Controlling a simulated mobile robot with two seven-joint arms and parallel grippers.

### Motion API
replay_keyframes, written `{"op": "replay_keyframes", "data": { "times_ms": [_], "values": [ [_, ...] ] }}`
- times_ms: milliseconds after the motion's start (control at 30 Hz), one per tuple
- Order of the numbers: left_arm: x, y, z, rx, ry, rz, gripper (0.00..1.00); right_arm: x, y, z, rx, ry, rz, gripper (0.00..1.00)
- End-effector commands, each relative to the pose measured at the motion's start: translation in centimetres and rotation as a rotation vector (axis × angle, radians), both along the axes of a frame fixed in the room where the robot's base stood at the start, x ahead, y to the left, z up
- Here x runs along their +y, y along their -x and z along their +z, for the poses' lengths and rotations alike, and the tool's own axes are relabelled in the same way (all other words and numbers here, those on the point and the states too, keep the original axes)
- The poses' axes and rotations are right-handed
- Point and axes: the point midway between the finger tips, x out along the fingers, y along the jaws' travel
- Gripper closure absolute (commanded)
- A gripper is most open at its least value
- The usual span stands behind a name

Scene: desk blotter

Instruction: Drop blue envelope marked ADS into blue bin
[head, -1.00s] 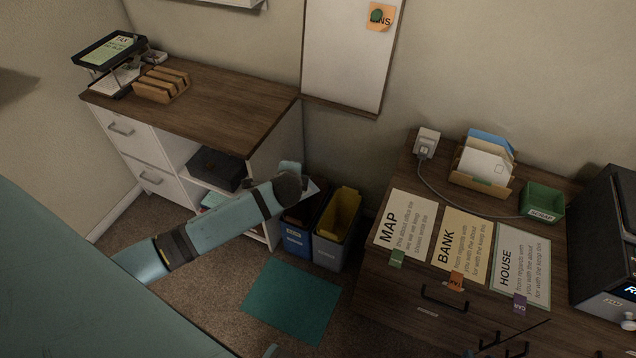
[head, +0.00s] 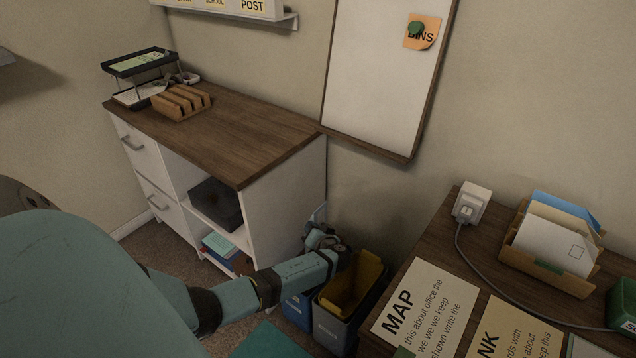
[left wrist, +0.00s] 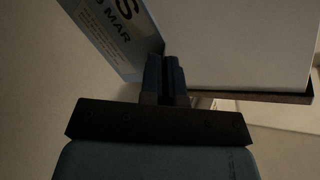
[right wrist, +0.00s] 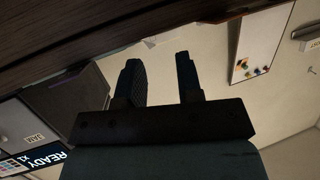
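My left gripper (left wrist: 166,78) is shut on the blue envelope (left wrist: 112,32), whose printed side shows a large "S" and "MAR" in the left wrist view. In the head view this gripper (head: 324,237) is at the back of the bins, close to the side of the white cabinet, and mostly hidden by my own wrist. Only a pale sliver of the envelope (head: 319,214) shows there. The blue bin (head: 297,311) stands on the floor, its opening largely covered by my left arm. My right gripper (right wrist: 157,68) is open and empty in the right wrist view.
A grey bin with a yellow inside (head: 352,290) stands right of the blue one. The white cabinet (head: 285,200) is close on the left. The wooden desk (head: 425,245) with cards and a letter rack (head: 548,255) is on the right.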

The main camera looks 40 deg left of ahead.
Motion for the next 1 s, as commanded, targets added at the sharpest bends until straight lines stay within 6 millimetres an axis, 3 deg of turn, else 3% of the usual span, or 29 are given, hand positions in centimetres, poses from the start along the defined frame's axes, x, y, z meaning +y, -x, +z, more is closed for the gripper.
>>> {"op": "replay_keyframes", "data": {
  "times_ms": [467, 867, 1000],
  "values": [
    [-0.1, 0.1, -0.3, 0.001, -0.001, -0.002, 1.00, 0.5, -0.3, 0.7, -0.041, -0.023, 0.007, 0.67],
    [-0.1, 0.0, -2.3, 0.001, -0.001, -0.002, 1.00, 2.0, -1.1, 3.4, -0.183, -0.120, 0.029, 0.67],
    [-0.1, 0.0, -3.0, 0.001, -0.001, -0.002, 1.00, 2.5, -1.3, 5.1, -0.251, -0.158, 0.041, 0.67]
  ]
}}
